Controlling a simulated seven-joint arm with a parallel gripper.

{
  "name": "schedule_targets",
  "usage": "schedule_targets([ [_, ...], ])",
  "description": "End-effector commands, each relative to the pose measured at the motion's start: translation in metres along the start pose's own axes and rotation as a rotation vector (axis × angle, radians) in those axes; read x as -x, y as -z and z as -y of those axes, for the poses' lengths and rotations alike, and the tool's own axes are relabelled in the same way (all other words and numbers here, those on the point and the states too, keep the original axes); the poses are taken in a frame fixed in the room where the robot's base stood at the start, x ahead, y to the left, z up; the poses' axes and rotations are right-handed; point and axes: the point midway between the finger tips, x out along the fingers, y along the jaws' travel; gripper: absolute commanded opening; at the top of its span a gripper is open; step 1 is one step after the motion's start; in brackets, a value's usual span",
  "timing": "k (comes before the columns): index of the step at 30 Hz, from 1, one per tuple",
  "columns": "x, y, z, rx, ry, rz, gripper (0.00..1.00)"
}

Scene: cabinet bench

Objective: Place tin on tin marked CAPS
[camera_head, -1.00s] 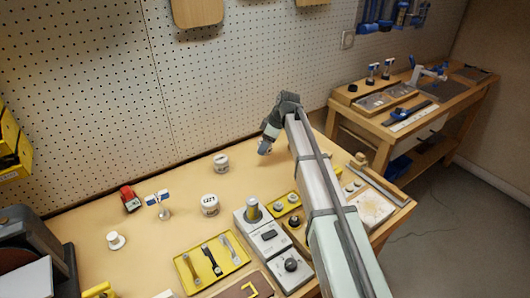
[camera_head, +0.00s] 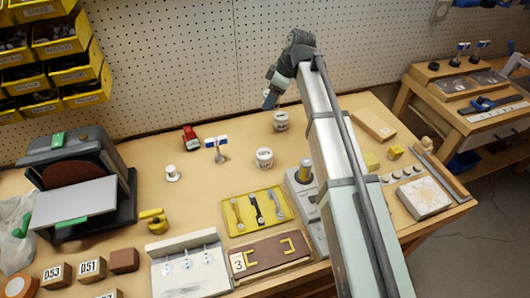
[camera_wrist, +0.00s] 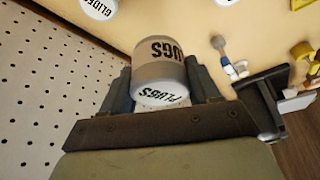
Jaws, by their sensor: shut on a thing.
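My gripper (camera_head: 270,100) is over the back of the bench in the head view, its fingers pointing down. In the wrist view my gripper (camera_wrist: 165,90) is shut on a white tin marked PLUGS (camera_wrist: 160,50), with one finger on each side. In the head view I cannot make out the held tin. Two white tins stand on the bench in the head view: a rear tin (camera_head: 281,121) just below and right of the gripper, and a front tin (camera_head: 264,158). Their labels are unreadable there. The wrist view shows a tin marked GLIDES (camera_wrist: 98,6) at its top edge. No CAPS label is legible.
A red object (camera_head: 190,138), a small blue-and-white stand (camera_head: 217,147) and a white knob-like piece (camera_head: 172,173) stand left of the tins. A yellow tray (camera_head: 240,228) lies in front. The pegboard (camera_head: 190,60) rises close behind the gripper. Bare bench lies around the tins.

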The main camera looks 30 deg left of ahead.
Motion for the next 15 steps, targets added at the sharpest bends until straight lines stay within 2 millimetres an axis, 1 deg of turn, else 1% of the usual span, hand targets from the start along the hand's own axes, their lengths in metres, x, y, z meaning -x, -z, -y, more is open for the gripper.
schedule_targets([
  [1, 0.0, 0.009, 0.024, 0.023, 0.008, -0.001, 0.28],
  [4, 0.002, 0.019, 0.058, 0.061, 0.024, 0.0, 0.28],
  [6, 0.004, 0.016, 0.078, 0.077, 0.031, 0.0, 0.28],
  [10, 0.005, 0.005, 0.1, 0.098, 0.041, 0.001, 0.28],
  [15, 0.004, -0.003, 0.116, 0.127, 0.053, 0.0, 0.28],
])
